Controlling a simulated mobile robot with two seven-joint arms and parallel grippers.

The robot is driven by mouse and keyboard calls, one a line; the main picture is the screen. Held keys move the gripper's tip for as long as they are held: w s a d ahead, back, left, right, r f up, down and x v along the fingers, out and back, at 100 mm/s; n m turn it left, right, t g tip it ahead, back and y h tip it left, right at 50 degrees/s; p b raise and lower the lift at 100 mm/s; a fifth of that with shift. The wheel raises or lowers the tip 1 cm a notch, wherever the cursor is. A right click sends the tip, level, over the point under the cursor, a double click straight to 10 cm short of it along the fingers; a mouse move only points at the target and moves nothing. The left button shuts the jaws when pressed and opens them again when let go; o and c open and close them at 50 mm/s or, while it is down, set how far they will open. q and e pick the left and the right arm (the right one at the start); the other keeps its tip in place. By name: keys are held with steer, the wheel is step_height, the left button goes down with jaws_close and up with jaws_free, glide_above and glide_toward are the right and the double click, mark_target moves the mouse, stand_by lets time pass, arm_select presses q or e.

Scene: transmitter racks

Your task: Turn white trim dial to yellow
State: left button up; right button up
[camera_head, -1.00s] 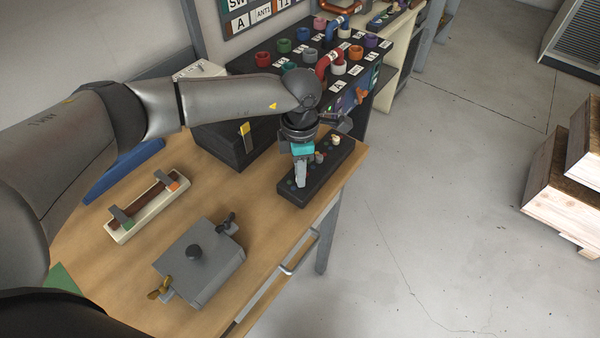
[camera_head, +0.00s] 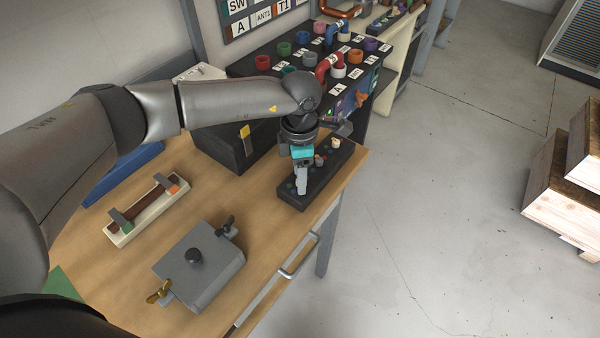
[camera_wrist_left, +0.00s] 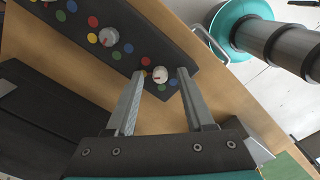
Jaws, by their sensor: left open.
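A long black dial box (camera_head: 291,194) lies near the table's right edge, with pale dials in a row along it. In the head view a cream dial (camera_head: 335,143) stands at its far end and a greyish one (camera_head: 319,160) nearer. My left gripper (camera_head: 301,188) points down over the near end and hides what is there. In the left wrist view my open left gripper (camera_wrist_left: 157,102) has its fingertips on either side of a whitish dial (camera_wrist_left: 160,74) with a red mark. Red, yellow, blue and green dots surround it. Another dial (camera_wrist_left: 109,37) sits further along. Finger contact is unclear.
A grey box with a black knob (camera_head: 213,262) and a cream tray with a brown bar (camera_head: 147,208) stand on the wooden table (camera_head: 120,287). A black rack with coloured sockets (camera_head: 290,62) is behind.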

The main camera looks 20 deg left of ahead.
arm_select(q)
step_height(320, 180, up, 15)
steer(key=shift+r, duration=0.15)
stand_by(0.4)
stand_by(0.4)
